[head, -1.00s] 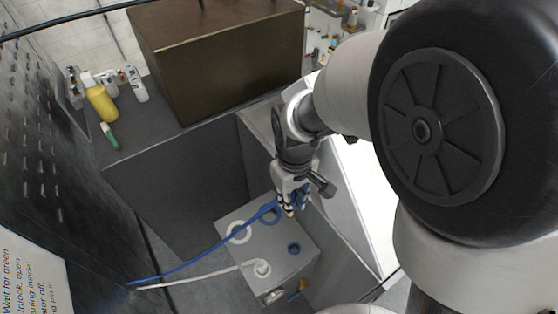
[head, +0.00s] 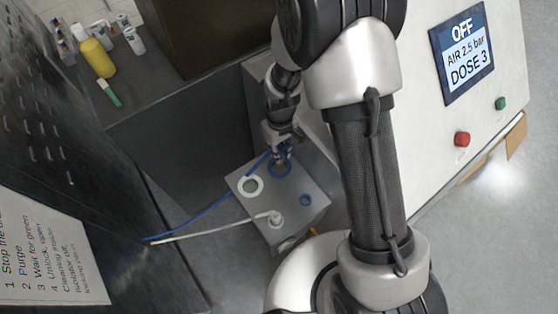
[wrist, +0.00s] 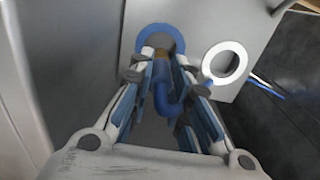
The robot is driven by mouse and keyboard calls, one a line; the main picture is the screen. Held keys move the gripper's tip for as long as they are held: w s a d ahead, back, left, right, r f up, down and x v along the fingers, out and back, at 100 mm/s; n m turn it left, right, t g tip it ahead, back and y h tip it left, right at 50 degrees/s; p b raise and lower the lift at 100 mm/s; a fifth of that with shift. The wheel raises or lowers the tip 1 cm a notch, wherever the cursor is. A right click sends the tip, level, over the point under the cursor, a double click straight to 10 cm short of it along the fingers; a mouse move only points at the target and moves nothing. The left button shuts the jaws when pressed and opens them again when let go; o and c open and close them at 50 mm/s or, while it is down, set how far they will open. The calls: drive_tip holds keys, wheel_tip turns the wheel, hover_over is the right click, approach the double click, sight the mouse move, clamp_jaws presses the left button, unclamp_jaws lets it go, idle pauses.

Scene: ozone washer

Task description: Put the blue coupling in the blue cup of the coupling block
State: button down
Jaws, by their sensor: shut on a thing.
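In the wrist view my gripper (wrist: 162,82) is shut on the blue coupling (wrist: 161,88), whose brownish tip overlaps the blue cup (wrist: 144,41). The white-ringed cup (wrist: 205,66) lies to the right there. I cannot tell whether the tip is inside the blue cup or just above it.
A blue hose (head: 205,221) runs left from my gripper. A white hose (head: 215,228) runs to a white coupling (head: 276,217) on the block. Dark basin walls (head: 190,135) stand close behind. A control panel (head: 465,55) is at right; bottles (head: 96,57) stand on the ledge.

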drive_tip(key=shift+f+b, duration=0.4)
drive_tip(key=shift+f, duration=2.6)
drive_tip(key=shift+f, duration=0.25)
drive_tip(key=c, duration=1.5)
unclamp_jaws()
drive_tip(key=shift+r, duration=0.1)
wheel_tip(320, 180, up, 12)
drive_tip(key=shift+r+p, duration=0.2)
drive_tip(key=shift+p, duration=0.9)
drive_tip(key=shift+f, duration=0.1)
